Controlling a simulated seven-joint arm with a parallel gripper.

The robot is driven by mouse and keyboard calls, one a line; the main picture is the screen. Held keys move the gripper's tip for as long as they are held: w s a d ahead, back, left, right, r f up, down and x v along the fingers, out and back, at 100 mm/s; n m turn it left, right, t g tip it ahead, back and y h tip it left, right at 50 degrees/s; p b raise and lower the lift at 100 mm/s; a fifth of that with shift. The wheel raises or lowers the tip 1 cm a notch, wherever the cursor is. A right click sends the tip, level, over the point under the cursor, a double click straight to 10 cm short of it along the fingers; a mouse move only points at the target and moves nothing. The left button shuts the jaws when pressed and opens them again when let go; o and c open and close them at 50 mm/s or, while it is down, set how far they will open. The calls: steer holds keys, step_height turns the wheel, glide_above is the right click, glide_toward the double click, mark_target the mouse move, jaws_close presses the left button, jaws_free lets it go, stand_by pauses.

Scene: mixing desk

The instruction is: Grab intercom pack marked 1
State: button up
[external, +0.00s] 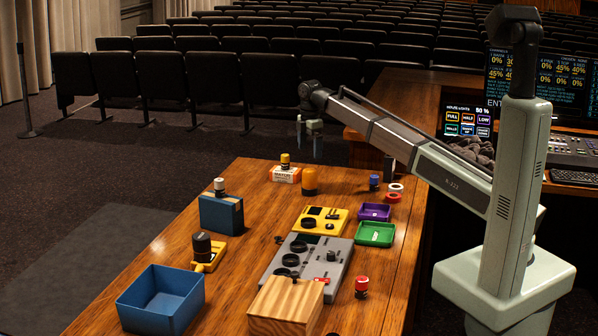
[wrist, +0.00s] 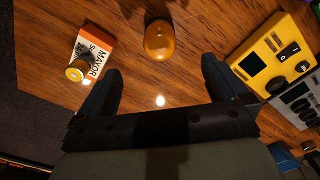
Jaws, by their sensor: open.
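My gripper (external: 310,140) is raised above the far end of the desk, open and empty. In the wrist view its two fingers (wrist: 161,66) stand wide apart with bare wood between them. No pack with a clearly readable 1 shows. A yellow box with dark knobs and a screen (external: 323,219) lies mid-desk; it also shows at the right of the wrist view (wrist: 275,58), outside the fingers. A smaller yellow device (external: 207,262) lies at the left, partly hidden by a dark cylinder (external: 202,243). I cannot tell which is the intercom pack.
An amber cylinder (external: 309,181) and an orange-white box (external: 286,175) topped by a yellow-banded item stand near the far edge. Blue bin (external: 160,298), blue block (external: 220,214), grey panel (external: 308,262), wooden block (external: 285,305), green tray (external: 375,234) and purple tray (external: 374,211) crowd the desk.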

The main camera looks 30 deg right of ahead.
steer(key=w+d+m, duration=0.2)
steer(key=d, duration=1.2)
steer(key=m+t+y, duration=0.3)
steer(key=m+t, duration=0.1)
steer(key=m, duration=0.4)
glide_toward(380, 156)
steer(key=x, duration=0.7)
steer(key=shift+w+f, duration=0.25)
steer(key=shift+w, duration=0.1)
steer(key=shift+g, duration=0.3)
steer(key=shift+s+d+x, duration=0.1)
steer(key=shift+d+x, duration=0.05)
steer(key=shift+x, duration=1.2)
steer(key=shift+s+d+x, duration=0.1)
steer(key=shift+d+x, duration=0.05)
steer(key=shift+x, duration=1.15)
steer(key=shift+f, duration=0.1)
steer(key=c, duration=1.2)
